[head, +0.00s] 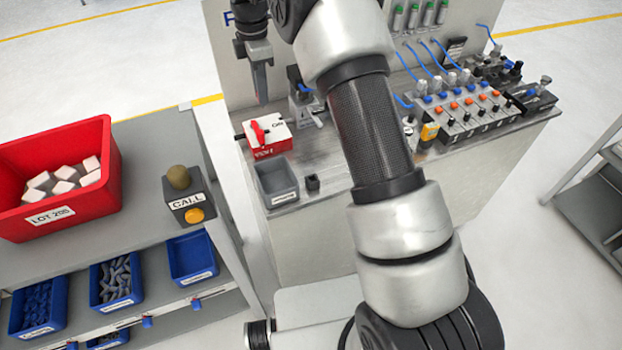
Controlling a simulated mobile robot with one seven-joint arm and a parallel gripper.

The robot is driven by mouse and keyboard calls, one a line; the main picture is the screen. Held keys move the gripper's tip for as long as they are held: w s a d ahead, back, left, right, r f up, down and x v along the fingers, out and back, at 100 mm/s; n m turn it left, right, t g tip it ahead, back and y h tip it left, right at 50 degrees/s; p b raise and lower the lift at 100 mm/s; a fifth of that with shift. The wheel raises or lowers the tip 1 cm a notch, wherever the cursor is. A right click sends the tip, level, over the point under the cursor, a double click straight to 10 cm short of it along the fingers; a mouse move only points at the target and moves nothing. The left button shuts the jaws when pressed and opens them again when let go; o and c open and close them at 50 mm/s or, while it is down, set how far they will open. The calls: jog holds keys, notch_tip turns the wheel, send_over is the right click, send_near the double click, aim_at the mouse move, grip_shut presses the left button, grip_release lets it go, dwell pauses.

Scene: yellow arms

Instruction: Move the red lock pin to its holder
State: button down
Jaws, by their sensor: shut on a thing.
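My gripper (262,97) is at the upper left of the bench, pointing down, in front of the back panel. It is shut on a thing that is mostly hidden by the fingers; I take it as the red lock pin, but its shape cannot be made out. Below the gripper, on the bench, is a red and white box (278,142) marked ON with a red handle (258,130) on its top. A small dark block (313,183), perhaps the holder, stands on the front of the bench, apart from the gripper.
A grey tray (278,199) sits left of the small block. A valve row (470,112) with blue hoses stands at the right. My arm hides the bench's middle. A call button box (187,208) and a red bin (58,165) stand on the left shelf.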

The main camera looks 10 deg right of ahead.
jog(key=s+d+f+p, duration=0.1)
jog(key=s+d+f, duration=0.1)
jog(key=s+d, duration=0.5)
jog(key=s+d+f+p, duration=0.1)
jog(key=s+d+f, duration=0.15)
jog(key=s, duration=0.75)
jog(key=shift+s+f+b, duration=0.1)
jog(key=shift+f+b, duration=1.75)
jog(key=shift+f, duration=0.85)
jog(key=shift+f+b, duration=0.8)
jog(key=shift+f, duration=0.25)
jog(key=c, duration=1.6)
grip_release()
notch_tip(320, 180, up, 9)
jog(key=p, duration=0.6)
jog(key=shift+p, duration=0.35)
